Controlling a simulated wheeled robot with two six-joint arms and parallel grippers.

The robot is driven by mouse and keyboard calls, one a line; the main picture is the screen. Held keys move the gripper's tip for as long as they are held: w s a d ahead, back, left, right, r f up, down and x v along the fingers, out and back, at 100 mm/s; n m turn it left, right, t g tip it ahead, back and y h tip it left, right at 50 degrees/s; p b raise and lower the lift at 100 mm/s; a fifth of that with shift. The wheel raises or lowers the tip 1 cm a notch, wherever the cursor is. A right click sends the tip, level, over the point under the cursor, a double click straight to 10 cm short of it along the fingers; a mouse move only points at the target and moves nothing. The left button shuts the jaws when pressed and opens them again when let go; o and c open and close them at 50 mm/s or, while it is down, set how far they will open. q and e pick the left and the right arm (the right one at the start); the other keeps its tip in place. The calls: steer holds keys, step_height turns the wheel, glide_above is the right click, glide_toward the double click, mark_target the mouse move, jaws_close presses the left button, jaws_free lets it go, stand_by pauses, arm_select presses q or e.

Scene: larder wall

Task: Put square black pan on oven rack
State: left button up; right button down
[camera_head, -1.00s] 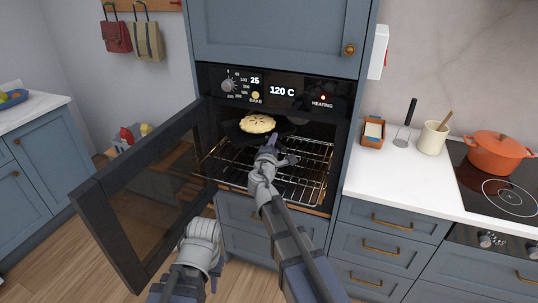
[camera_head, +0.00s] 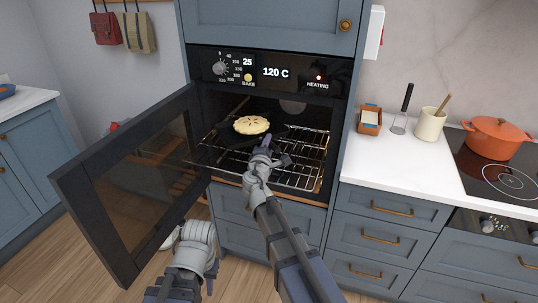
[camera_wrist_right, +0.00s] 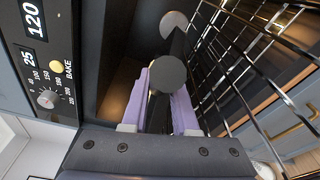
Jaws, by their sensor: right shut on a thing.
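The black pan (camera_head: 227,132) holds a pale pie (camera_head: 252,125) and is in the oven opening, over the rear left of the wire oven rack (camera_head: 303,176). I cannot tell whether it touches the rack. My right gripper (camera_head: 264,150) is at the pan's front. In the right wrist view, its purple fingers (camera_wrist_right: 160,112) are shut on the dark round pan handle (camera_wrist_right: 170,75), with the rack wires (camera_wrist_right: 250,75) close on the right. The pan body is hard to make out there. My left gripper (camera_head: 198,238) is low outside the oven; its fingers are unclear.
The oven door (camera_head: 130,190) is swung open to the left. The oven's control panel (camera_head: 270,72) is just above the opening. The counter (camera_head: 395,165) on the right carries a utensil crock (camera_head: 430,124) and an orange pot (camera_head: 497,137) stands on the hob. The rack's front right is bare.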

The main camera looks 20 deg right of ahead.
step_height(320, 180, down, 3)
steer(key=b, duration=0.2)
steer(key=shift+f+b, duration=0.15)
steer(key=shift+b, duration=0.15)
steer(key=c, duration=1.1)
jaws_free()
steer(key=shift+c, duration=0.2)
steer(key=o, duration=0.5)
steer(key=shift+c, duration=0.2)
